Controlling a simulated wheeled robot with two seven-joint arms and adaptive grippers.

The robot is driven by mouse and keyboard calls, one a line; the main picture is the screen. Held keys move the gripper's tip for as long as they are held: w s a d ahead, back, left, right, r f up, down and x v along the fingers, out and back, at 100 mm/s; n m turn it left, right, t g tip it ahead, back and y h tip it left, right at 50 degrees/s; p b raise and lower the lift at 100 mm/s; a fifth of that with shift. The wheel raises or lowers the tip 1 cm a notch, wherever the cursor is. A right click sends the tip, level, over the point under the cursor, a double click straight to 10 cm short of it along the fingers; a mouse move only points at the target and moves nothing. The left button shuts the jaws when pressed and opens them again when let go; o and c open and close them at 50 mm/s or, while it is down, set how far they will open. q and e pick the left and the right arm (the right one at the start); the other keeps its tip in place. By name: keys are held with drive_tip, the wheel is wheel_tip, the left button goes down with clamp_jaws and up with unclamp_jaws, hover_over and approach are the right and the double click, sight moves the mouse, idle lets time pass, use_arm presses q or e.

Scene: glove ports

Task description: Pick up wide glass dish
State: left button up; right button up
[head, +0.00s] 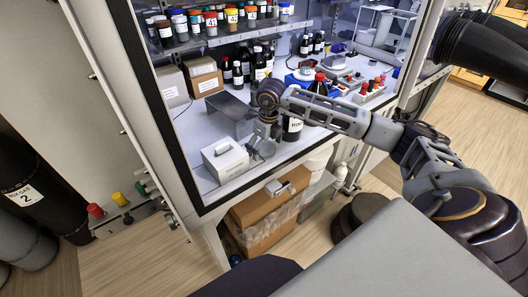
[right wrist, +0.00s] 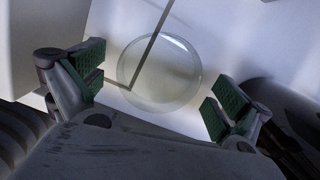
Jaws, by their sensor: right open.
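The wide glass dish (right wrist: 160,75) is a clear, round, shallow dish on the pale work surface in the right wrist view. My right gripper (right wrist: 156,88) is open, with one green-padded finger to the left of the dish and one to its lower right. The dish appears between and beyond the fingertips, and I see no contact. In the head view my right gripper (head: 262,147) points down inside the cabinet, and I cannot make out the dish there. My left gripper is not in view.
A white box (head: 225,159) stands left of the gripper, and a grey metal stand (head: 229,108) is behind it. A large dark bottle (head: 293,128) is close on the right. Bottles and cartons (head: 204,77) fill the back, under a shelf of jars.

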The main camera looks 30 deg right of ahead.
sight(264, 152)
drive_tip(key=shift+c, duration=0.6)
drive_tip(key=c, duration=0.9)
drive_tip(key=shift+r, duration=0.75)
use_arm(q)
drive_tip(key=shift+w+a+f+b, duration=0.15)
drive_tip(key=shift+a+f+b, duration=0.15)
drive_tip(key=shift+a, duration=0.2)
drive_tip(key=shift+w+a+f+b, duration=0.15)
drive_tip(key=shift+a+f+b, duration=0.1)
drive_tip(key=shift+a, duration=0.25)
use_arm(e)
drive_tip(key=shift+r, duration=4.3)
